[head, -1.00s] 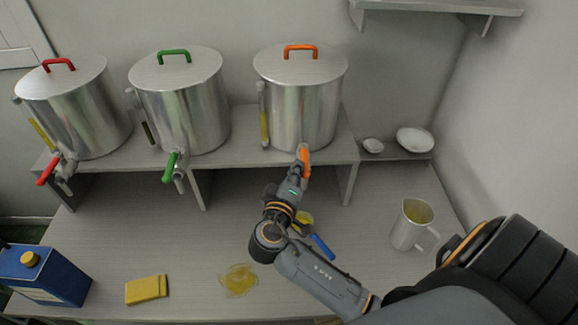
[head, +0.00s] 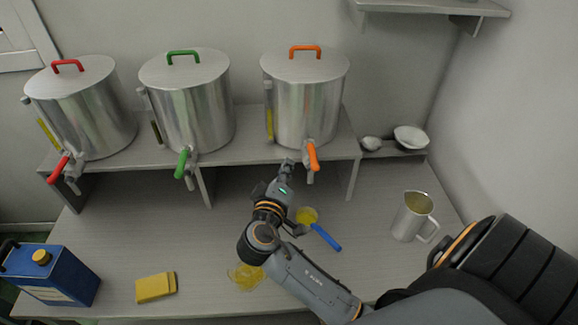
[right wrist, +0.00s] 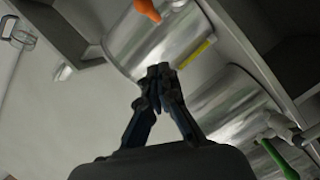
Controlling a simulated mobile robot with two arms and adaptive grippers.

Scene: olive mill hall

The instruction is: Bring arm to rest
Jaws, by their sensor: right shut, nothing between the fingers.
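My right gripper (head: 287,166) is shut and empty, just left of and below the orange tap handle (head: 312,156) on the right-hand steel tank (head: 304,105). In the right wrist view the shut fingers (right wrist: 158,80) point up, with the orange handle (right wrist: 147,9) apart from them. My right arm (head: 310,283) reaches in from the lower right over the bench. My left gripper is not in view.
Two more tanks, with a green tap handle (head: 181,163) and a red one (head: 58,170), stand on the raised shelf. A jug (head: 411,217), a blue-handled tool (head: 326,238), a yellow oil puddle (head: 246,277), a yellow sponge (head: 155,287) and a blue can (head: 52,276) are on the bench.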

